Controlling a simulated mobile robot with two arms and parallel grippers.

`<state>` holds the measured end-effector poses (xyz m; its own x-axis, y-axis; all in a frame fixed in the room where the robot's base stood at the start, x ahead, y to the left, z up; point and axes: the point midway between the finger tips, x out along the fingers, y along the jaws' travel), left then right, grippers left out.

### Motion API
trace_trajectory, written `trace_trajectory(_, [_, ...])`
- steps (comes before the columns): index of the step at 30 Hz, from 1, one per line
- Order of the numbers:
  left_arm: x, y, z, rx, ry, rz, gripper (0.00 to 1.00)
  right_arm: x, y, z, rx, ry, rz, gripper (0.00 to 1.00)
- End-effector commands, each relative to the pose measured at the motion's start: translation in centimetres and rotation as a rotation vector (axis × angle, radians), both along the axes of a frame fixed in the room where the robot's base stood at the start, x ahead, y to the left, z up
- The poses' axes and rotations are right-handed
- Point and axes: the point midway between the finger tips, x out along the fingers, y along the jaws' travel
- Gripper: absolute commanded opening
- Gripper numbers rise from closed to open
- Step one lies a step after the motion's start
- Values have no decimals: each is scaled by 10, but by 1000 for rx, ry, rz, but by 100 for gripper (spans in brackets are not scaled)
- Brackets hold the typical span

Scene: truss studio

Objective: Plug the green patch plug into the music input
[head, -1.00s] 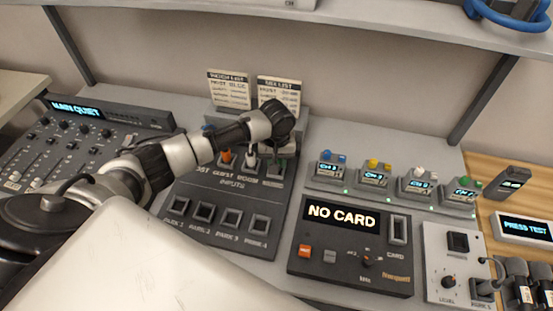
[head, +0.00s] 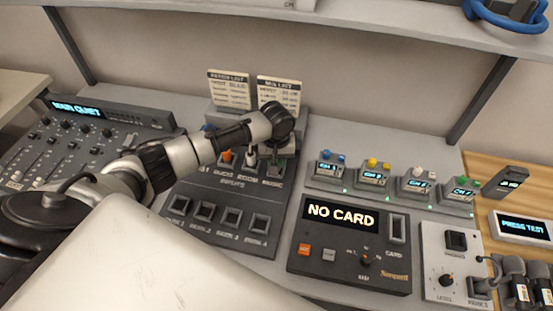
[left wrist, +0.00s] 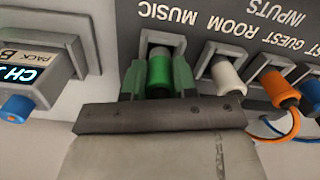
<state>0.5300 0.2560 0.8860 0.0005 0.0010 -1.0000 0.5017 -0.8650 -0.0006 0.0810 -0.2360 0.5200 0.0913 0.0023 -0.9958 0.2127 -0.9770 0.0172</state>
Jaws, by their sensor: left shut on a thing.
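The green patch plug (left wrist: 160,76) sits between the fingers of my left gripper (left wrist: 159,82), which is shut on it. The plug points at the music input (left wrist: 163,36), the socket under the word MUSIC. Its grey front end lies within the socket frame in the left wrist view; I cannot tell how deep it sits. In the head view my left gripper (head: 277,150) is over the music end of the inputs panel (head: 205,225) and largely hides the plug and socket. My right gripper is not in view.
A white plug (left wrist: 228,76) and an orange plug (left wrist: 279,90) stand in the neighbouring room and guest sockets, close beside the gripper. A blue-knobbed pack (left wrist: 28,70) is on the other side. The NO CARD unit (head: 350,250) lies right of the panel. Two list cards (head: 229,90) stand behind.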

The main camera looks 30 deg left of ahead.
Motion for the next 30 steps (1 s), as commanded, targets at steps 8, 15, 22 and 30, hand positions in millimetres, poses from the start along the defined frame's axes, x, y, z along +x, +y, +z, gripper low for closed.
trace_trajectory(8, [0,0,-6,-1,1,0,4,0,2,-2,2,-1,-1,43])
trace_trajectory(15, [0,0,-9,0,0,0,38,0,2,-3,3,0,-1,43])
trace_trajectory(22, [0,0,-9,0,0,0,38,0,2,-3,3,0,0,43])
trace_trajectory(30, [0,0,4,0,0,0,38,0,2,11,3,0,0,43])
